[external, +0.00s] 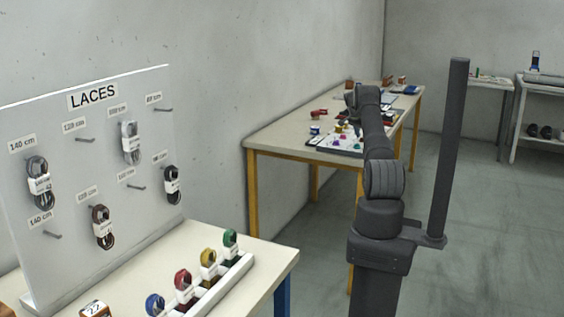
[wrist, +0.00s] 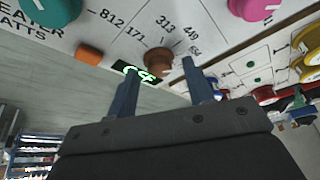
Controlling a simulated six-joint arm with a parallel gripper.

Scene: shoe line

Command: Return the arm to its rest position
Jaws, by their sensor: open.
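My gripper (wrist: 160,68) is open, its two dark fingers spread apart in the wrist view. A white control panel (wrist: 110,30) with printed numbers lies ahead of it. A brown knob (wrist: 158,60) on the panel appears between the fingertips; I cannot tell whether they touch it. A green-lit display (wrist: 137,72) and an orange button (wrist: 88,55) sit to its left. In the external view my arm reaches away over the far table (external: 290,131), its end bent down near the panel; the fingers there are too small to make out.
Teal (wrist: 48,8) and pink (wrist: 250,7) knobs stand on the panel. Red, blue and yellow items are at the right of the wrist view. A laces board (external: 100,170) stands on the near table (external: 262,262). A dark upright post (external: 450,150) rises beside my arm. Open floor lies right.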

